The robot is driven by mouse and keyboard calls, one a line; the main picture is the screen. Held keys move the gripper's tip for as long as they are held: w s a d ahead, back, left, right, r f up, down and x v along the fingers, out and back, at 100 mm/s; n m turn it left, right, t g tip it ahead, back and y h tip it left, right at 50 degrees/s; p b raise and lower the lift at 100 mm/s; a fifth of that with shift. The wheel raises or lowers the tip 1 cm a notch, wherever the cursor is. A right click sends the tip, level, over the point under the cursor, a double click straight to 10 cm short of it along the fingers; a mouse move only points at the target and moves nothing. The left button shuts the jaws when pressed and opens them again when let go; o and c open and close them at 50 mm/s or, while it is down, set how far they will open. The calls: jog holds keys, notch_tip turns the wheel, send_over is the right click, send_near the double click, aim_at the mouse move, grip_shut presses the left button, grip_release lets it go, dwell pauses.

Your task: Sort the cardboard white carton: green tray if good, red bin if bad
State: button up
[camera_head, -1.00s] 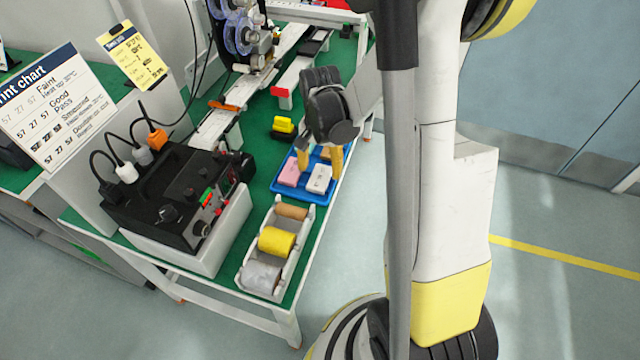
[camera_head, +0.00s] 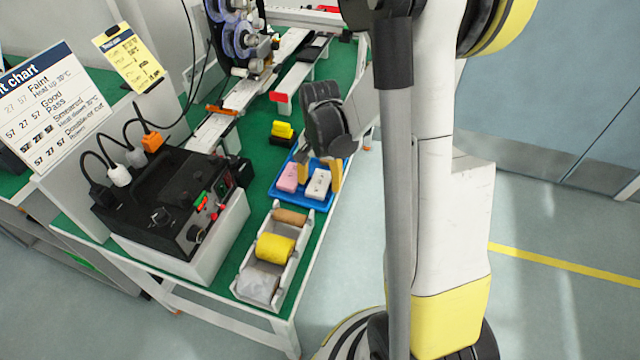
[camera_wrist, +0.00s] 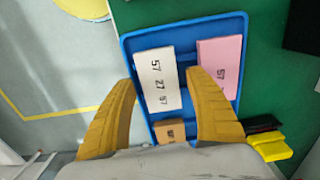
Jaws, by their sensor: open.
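The white carton (camera_wrist: 157,80) lies in a blue tray (camera_wrist: 184,32), printed with dark "57 27 57" marks; it also shows in the head view (camera_head: 318,184). A pink carton (camera_wrist: 219,64) lies beside it, and a small brown carton (camera_wrist: 170,131) is partly hidden by my gripper. My gripper (camera_wrist: 165,88) is open above the tray, its yellow fingers on either side of the white carton and apart from it. In the head view my gripper (camera_head: 319,172) is over the tray. I cannot make out the green tray or the red bin clearly.
A yellow-and-black stamp-like block (camera_head: 283,131) stands behind the blue tray. A white holder (camera_head: 292,262) with several rolls is at the table's front. A black control box (camera_head: 170,200) and a print chart (camera_head: 50,105) are at left.

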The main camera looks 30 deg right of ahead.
aim_at(319, 182)
jog(key=c, duration=0.8)
jog(key=shift+o, duration=0.2)
jog(key=shift+r+p, duration=1.9)
jog(key=shift+r, duration=0.65)
